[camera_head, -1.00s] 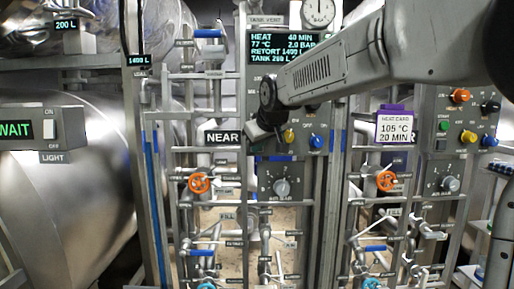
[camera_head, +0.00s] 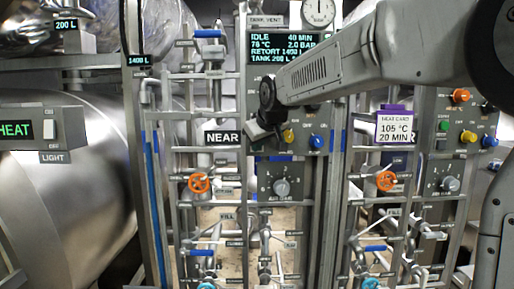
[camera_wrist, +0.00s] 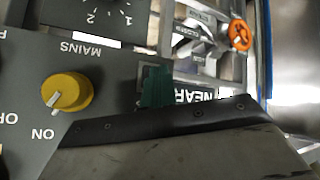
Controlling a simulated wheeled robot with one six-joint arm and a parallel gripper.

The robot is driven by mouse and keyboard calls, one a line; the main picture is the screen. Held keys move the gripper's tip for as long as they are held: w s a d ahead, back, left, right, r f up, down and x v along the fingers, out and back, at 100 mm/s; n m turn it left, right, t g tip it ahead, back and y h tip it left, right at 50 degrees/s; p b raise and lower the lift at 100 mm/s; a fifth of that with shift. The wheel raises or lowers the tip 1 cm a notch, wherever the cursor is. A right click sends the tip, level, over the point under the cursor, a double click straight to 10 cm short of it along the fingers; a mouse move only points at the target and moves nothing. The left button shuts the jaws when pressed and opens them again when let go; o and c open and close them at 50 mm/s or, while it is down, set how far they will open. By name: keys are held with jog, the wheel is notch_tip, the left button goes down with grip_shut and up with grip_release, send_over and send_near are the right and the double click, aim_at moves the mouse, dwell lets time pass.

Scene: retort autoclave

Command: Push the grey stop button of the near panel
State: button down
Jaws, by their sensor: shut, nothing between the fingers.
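The near panel (camera_head: 297,113), beside the NEAR sign, has a yellow knob (camera_head: 288,136) and a blue knob (camera_head: 316,141). My gripper (camera_head: 258,138) is shut and empty at the panel's left edge, left of the yellow knob. The grey stop button is not visible; my gripper covers that corner. I cannot tell whether the tip touches a button.
The near display (camera_head: 284,47) reads IDLE, 76 °C. A sign at the left (camera_head: 15,130) reads HEAT. A similar panel (camera_head: 462,112) at the right has a green button, and a purple-clipped card (camera_head: 395,127) hangs beside it. Pipes and orange valve wheels (camera_head: 199,183) are below.

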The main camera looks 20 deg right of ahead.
dwell(0.4)
jog(key=shift+s+a, duration=0.2)
jog(key=shift+s, duration=0.3)
jog(key=shift+s+a, duration=0.15)
jog(key=shift+s, duration=0.3)
jog(key=shift+s, duration=0.1)
jog(key=s, duration=0.1)
jog(key=s+a, duration=0.1)
jog(key=s, duration=0.2)
jog(key=shift+s+a, duration=0.25)
jog(key=shift+s, duration=0.05)
jog(key=shift+f, duration=0.1)
jog(key=s+d+f+m+g, duration=0.1)
jog(key=s+f, duration=0.5)
jog(key=s, duration=0.6)
jog(key=s+d+f+m+g, duration=0.1)
jog(key=s+f+g, duration=0.3)
jog(key=s, duration=0.8)
jog(key=s+d+f+m+g, duration=0.1)
jog(key=s+f+m+g, duration=0.1)
jog(key=s+f, duration=0.6)
jog(key=s+g, duration=0.1)
jog(key=s, duration=0.3)
jog(key=shift+d, duration=0.25)
